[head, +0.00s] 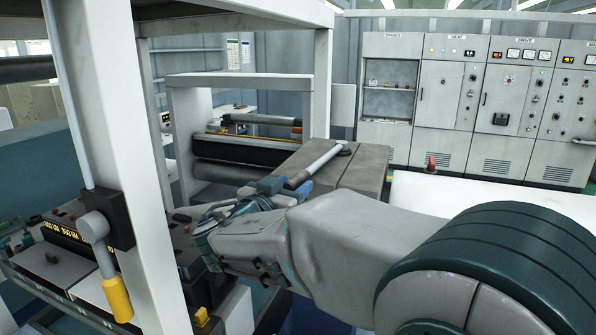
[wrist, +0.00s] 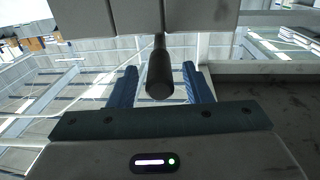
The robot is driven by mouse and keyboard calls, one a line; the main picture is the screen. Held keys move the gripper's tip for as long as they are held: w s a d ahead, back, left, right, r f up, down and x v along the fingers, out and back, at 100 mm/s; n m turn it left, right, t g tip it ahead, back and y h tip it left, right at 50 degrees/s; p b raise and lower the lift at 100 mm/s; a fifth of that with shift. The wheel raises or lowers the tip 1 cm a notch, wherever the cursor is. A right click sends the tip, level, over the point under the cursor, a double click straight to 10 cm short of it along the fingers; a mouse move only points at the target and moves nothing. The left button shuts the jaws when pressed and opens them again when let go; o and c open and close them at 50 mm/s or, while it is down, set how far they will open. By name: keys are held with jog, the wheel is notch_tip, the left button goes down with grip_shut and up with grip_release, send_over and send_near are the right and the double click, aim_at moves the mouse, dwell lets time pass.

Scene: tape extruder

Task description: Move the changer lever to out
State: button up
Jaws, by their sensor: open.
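A pale grey rod lever (head: 321,160) lies slanted above a grey box in the head view, with its pivot at the upper right end. In the wrist view, a dark cylindrical handle (wrist: 160,75) points towards the camera and lies between the two blue fingers. It looks like the end of this lever. My gripper (head: 284,188) is open at the lever's lower left end, and gaps show on both sides of the handle in the wrist view (wrist: 160,68). Part of the lever's lower end is hidden by the fingers. No label names the lever.
A yellow-handled lever (head: 115,298) hangs on a white post (head: 120,130) at left, above a control panel (head: 60,240) with lit displays. The grey box (head: 370,172) stands beyond my gripper. Rollers (head: 240,150) are behind it. Control cabinets (head: 445,110) line the back.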

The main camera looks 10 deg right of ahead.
jog(key=shift+p+x, duration=0.45)
jog(key=shift+x, duration=1.3)
grip_shut()
jog(key=shift+d+f+b, duration=0.1)
jog(key=shift+f+b, duration=0.15)
jog(key=shift+b, duration=0.5)
